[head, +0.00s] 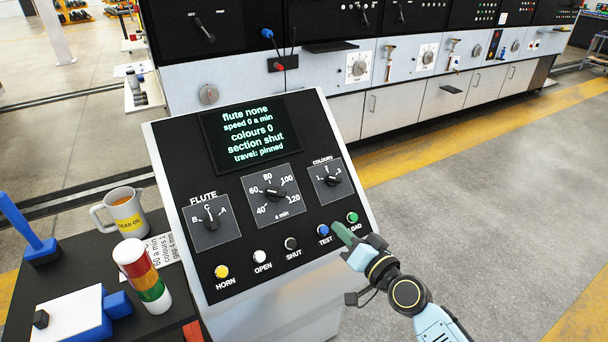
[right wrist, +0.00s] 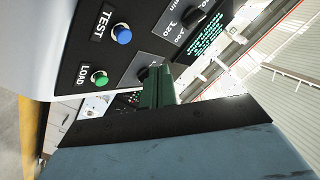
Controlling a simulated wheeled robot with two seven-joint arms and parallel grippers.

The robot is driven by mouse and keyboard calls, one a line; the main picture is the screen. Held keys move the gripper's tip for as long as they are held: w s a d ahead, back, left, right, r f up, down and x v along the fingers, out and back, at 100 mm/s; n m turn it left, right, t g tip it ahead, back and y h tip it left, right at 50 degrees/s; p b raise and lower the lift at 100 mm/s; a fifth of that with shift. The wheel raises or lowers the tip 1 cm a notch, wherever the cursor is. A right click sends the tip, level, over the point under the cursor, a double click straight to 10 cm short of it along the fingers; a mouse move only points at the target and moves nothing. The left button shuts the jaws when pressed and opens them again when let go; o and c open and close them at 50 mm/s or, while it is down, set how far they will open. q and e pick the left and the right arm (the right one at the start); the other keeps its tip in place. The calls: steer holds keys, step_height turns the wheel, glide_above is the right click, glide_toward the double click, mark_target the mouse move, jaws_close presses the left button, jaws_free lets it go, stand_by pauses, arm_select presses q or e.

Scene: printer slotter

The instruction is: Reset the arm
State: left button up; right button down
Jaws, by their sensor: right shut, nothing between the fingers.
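My right gripper (head: 343,234) is shut and empty, with its green fingers pressed together. It comes in from the lower right and hovers at the right edge of the sloped control panel (head: 240,246), near the green LOAD button (head: 352,217) and the blue TEST button (head: 324,229). In the right wrist view the shut fingers (right wrist: 157,88) point past the panel, with LOAD (right wrist: 99,77) and TEST (right wrist: 122,34) to their left. The fingers look apart from both buttons. My left gripper is not in view.
The panel also has a screen (head: 252,134), FLUTE knob (head: 211,218), speed knob (head: 273,192), COLOURS knob (head: 332,180) and several buttons. A large machine (head: 330,75) stands behind. The floor at right is clear.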

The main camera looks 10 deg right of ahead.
steer(key=s+d+f+n+g+h, duration=0.1)
steer(key=s+d+f+g+h, duration=0.15)
steer(key=s+f, duration=0.6)
steer(key=s+d+f+g+h, duration=0.1)
steer(key=s+f+g, duration=0.2)
steer(key=f, duration=1)
steer(key=s+d+f+n+g+h, duration=0.1)
steer(key=s+d+f+g, duration=0.1)
steer(key=s+f, duration=0.65)
steer(key=s+d+f+n+g+h, duration=0.1)
steer(key=s+f+g, duration=0.1)
steer(key=s+f, duration=0.3)
steer(key=s+d+f+n+g, duration=0.1)
steer(key=s+f+g, duration=0.2)
steer(key=s, duration=1.1)
steer(key=s+d+f+n+g+h, duration=0.1)
steer(key=s+f+g, duration=0.1)
steer(key=s+f, duration=0.7)
steer(key=shift+s+n+h, duration=0.25)
steer(key=shift+n+h, duration=0.1)
steer(key=shift+n, duration=0.05)
